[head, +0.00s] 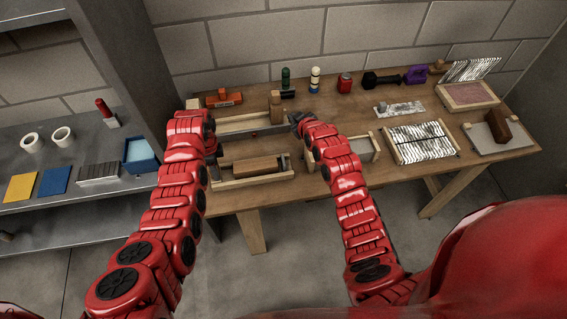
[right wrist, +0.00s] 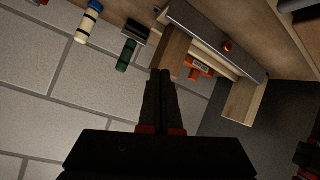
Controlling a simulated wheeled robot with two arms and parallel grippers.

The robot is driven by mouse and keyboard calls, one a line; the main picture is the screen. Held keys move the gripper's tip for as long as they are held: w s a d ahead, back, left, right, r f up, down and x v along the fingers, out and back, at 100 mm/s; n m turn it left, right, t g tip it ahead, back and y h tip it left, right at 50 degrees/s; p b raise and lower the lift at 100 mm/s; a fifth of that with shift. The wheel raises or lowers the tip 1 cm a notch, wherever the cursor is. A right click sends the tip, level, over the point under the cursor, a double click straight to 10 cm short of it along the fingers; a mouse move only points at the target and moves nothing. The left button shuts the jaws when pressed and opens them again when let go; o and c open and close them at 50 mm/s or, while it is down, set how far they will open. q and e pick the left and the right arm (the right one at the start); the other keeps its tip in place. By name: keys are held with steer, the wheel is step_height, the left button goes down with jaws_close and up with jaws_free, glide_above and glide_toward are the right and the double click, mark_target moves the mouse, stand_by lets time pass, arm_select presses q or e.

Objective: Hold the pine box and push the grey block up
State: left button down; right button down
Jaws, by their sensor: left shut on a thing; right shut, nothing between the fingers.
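The pine box (head: 236,122) is a long, low wooden frame at the back left of the workbench. A long dark grey block (right wrist: 222,43) lies along its front side in the right wrist view. A brown wooden block (right wrist: 174,50) stands at one end of the box. My left gripper (head: 214,143) is at the box's left end, shut on the box; its fingertips are mostly hidden. My right gripper (head: 297,118) is shut and empty near the box's right end. Its fingers (right wrist: 165,76) point toward the brown block; contact is unclear.
A second wooden tray (head: 226,183) with a brown block lies in front. An orange tool (head: 226,97) sits behind the box. A green bottle (head: 286,78) and a white bottle (head: 315,80) stand near the wall. More trays fill the right side.

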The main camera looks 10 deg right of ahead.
mark_target(273, 162)
steer(key=s+a+f+n+g, duration=0.2)
steer(key=s+n+g, duration=0.1)
steer(key=s+g, duration=0.65)
steer(key=shift+t, duration=0.35)
steer(key=shift+d+f, duration=0.2)
steer(key=shift+f, duration=4.25)
steer(key=shift+a, duration=0.15)
steer(key=shift+a+r, duration=0.1)
steer(key=shift+a, duration=3.45)
steer(key=shift+d, duration=0.7)
steer(key=shift+r, duration=3.5)
